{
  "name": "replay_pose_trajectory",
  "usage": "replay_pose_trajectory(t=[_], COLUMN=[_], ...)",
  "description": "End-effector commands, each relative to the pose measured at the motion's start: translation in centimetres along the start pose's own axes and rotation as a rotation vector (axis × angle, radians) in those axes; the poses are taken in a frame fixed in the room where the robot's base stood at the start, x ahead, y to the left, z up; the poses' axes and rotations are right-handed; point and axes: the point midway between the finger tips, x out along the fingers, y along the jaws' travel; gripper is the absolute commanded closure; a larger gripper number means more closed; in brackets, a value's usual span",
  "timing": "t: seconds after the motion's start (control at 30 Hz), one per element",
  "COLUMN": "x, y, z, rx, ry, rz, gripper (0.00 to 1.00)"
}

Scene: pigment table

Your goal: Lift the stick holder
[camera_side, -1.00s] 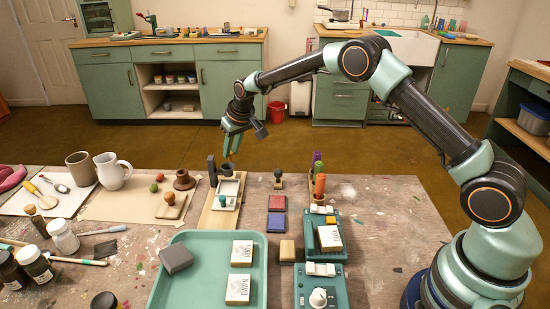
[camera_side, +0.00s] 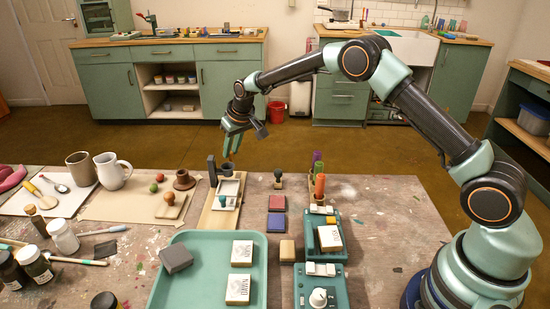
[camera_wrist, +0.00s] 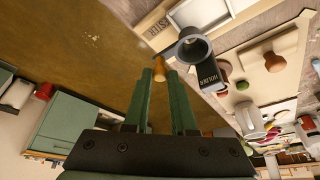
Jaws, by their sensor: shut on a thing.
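The stick holder (camera_wrist: 209,76) is a dark grey piece marked HOLDER with a round grey cup, in the wrist view just right of my fingertips. In the side view the holder (camera_side: 212,172) appears as a dark upright shape at the back of a wooden board. My gripper (camera_side: 231,151) is above the table's far edge, just right of the holder and apart from it. In the wrist view my gripper (camera_wrist: 160,74) is shut on a small orange-brown stick (camera_wrist: 159,66). The stick's far end hides behind the fingers.
A white dish (camera_side: 230,187) sits on the wooden board (camera_side: 212,222) close by. A dark-handled stamp (camera_side: 278,178) and red pad (camera_side: 277,203) stand to the right. A teal tray (camera_side: 210,290) is in front. Mugs and a beige board lie left.

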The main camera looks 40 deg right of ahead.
Motion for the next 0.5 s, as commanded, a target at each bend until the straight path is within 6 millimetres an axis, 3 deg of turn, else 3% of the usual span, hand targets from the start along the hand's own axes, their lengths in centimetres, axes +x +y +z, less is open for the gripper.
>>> replay_pose_trajectory(t=[0.5], x=[-1.2], y=[-0.4], z=[-0.5], rx=[-0.006], ry=[-0.001], rz=[-0.002], gripper=[1.00])
